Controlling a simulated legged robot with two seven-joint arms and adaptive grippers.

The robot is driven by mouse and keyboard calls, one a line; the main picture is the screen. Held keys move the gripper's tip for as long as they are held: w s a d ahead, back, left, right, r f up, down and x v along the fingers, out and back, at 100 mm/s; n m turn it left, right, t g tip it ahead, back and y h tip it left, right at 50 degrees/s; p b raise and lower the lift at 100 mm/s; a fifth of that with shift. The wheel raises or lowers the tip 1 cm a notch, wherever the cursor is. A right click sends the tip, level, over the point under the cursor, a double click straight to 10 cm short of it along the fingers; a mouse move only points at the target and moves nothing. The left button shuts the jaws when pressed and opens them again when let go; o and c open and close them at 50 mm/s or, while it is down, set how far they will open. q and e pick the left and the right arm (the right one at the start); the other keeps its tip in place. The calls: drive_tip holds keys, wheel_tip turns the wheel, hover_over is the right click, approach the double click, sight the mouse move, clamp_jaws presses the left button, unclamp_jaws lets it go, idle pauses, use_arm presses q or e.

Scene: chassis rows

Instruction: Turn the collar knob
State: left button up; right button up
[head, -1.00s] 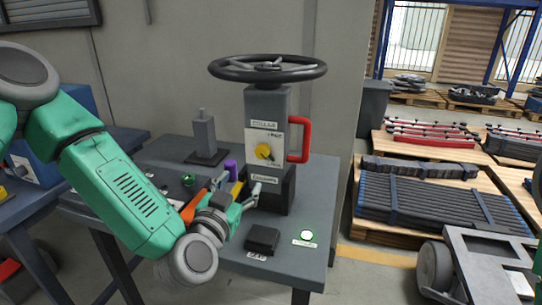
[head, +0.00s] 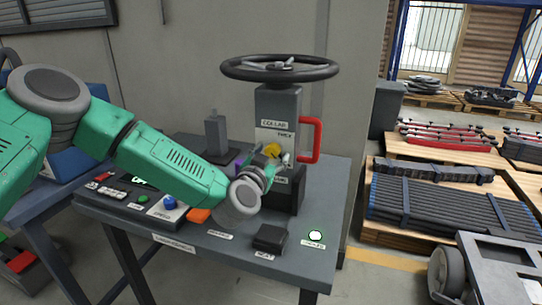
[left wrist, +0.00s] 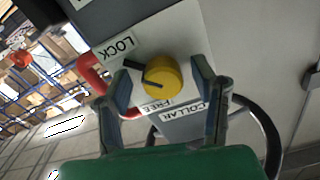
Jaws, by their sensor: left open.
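The yellow collar knob (head: 272,151) is on the front plate of the grey column under the black handwheel (head: 280,68). In the left wrist view the knob (left wrist: 165,78) shows close up, with a black pointer toward the picture's left. The LOCK label (left wrist: 119,47) and the FREE label (left wrist: 157,104) are beside it. My left gripper (head: 274,161) is open at the column's front and partly covers the plate. In the left wrist view its fingers (left wrist: 163,76) stand on either side of the knob; I cannot tell if they touch it. My right gripper is not in view.
A red handle (head: 317,140) sticks out at the column's right side.

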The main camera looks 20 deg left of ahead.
use_arm(q)
drive_tip(key=shift+d, duration=0.1)
drive_tip(key=c, duration=1.2)
drive_tip(key=shift+o, duration=0.2)
drive_tip(key=shift+a+f, duration=0.1)
drive_tip(key=shift+a, duration=0.15)
